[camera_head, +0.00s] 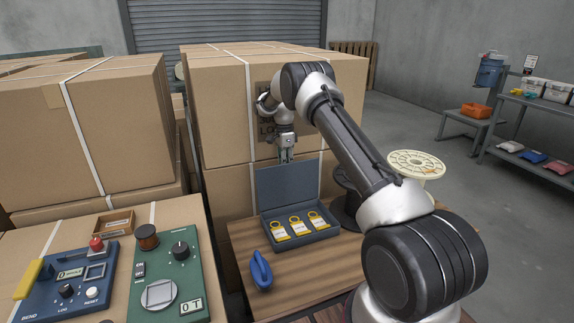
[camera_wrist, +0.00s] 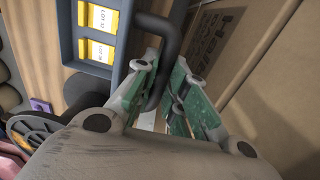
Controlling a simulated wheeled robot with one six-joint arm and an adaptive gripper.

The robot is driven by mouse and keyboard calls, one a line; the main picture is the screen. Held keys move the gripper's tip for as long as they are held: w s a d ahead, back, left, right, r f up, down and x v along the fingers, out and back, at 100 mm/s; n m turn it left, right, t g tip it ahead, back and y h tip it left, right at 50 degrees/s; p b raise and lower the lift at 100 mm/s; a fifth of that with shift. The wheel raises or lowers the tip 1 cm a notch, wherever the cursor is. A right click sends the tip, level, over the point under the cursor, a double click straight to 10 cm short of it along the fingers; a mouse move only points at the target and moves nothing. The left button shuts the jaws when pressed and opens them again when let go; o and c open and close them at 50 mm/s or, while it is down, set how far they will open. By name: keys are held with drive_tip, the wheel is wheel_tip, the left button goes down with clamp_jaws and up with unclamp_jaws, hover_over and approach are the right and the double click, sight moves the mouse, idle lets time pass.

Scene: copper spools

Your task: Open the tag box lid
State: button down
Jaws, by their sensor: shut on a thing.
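The tag box (camera_head: 320,237) is a blue-grey case on the wooden table. Its lid (camera_head: 284,188) stands raised, close to upright, at the back of the box. Several yellow-topped tags (camera_head: 296,226) lie in the box; two show in the wrist view (camera_wrist: 97,50). My gripper (camera_head: 286,156) is at the lid's top edge, pointing down. In the wrist view its green-padded fingers (camera_wrist: 160,95) are closed around the dark bent handle (camera_wrist: 170,45) of the lid. The fingers hide part of the handle.
Stacked cardboard boxes (camera_head: 222,110) stand right behind the lid. A blue curved object (camera_head: 261,270) lies left of the box on the table (camera_head: 245,238). A dark spool (camera_head: 345,208) is close on its right. Blue (camera_head: 45,298) and green (camera_head: 187,265) control panels are farther left.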

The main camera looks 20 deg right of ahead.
idle(0.4)
drive_tip(key=c, duration=1.5)
unclamp_jaws()
drive_tip(key=shift+o, duration=0.2)
drive_tip(key=shift+w+r, duration=0.1)
wheel_tip(320, 180, up, 12)
drive_tip(key=shift+w, duration=0.45)
